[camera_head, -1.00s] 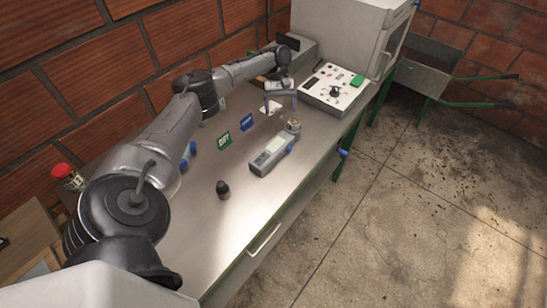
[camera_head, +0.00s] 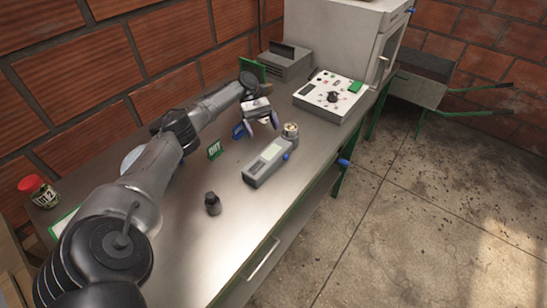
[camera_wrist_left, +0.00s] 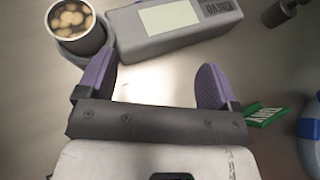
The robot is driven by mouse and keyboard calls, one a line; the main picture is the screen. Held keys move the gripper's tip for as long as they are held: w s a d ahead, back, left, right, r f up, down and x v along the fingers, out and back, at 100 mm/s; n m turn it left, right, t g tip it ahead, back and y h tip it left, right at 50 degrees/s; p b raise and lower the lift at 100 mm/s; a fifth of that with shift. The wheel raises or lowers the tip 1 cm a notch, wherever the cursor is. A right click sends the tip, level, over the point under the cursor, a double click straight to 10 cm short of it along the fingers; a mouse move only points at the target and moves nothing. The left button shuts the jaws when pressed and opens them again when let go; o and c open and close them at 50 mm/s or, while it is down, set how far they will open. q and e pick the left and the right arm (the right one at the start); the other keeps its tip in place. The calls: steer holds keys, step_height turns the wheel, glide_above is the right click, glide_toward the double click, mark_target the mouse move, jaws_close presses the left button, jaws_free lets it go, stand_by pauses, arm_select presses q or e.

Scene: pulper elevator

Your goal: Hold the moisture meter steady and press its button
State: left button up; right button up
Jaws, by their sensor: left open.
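The moisture meter (camera_head: 262,171) is a grey, long device with a pale screen, lying on the steel table. A blue part (camera_head: 287,156) shows on its right side, and a round cup (camera_head: 290,132) sits at its far end. In the left wrist view the meter's body (camera_wrist_left: 130,40) and the cup of pale beans (camera_wrist_left: 77,22) lie just ahead of the fingers. My left gripper (camera_head: 264,127) is open and empty, with purple fingers pointing down beside the meter's far left side; it also shows in the wrist view (camera_wrist_left: 155,75). My right gripper is out of view.
A small dark object (camera_head: 212,203) stands nearer on the table. A control panel box (camera_head: 333,95) is at the back right. The table's right front is clear.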

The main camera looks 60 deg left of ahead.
mark_target(271, 146)
arm_select(q)
steer(key=shift+s+d+f+b, duration=0.1)
steer(key=shift+d+f+b, duration=0.3)
steer(key=shift+b, duration=0.1)
steer(key=b+x, duration=0.3)
steer(key=b, duration=0.1)
steer(key=shift+d+f, duration=0.1)
steer(key=shift+f, duration=0.25)
steer(key=shift+d+r+p, duration=0.2)
steer(key=shift+r+p, duration=0.4)
steer(key=shift+p, duration=0.45)
steer(key=p+x, duration=0.2)
steer(key=x, duration=0.1)
steer(key=shift+f, duration=0.15)
steer(key=shift+f+p, duration=0.2)
steer(key=shift+p, duration=0.55)
steer(key=shift+d+f, duration=0.3)
steer(key=shift+d, duration=0.3)
steer(key=shift+a, duration=0.1)
steer(key=shift+a+r, duration=0.1)
steer(key=shift+r, duration=0.05)
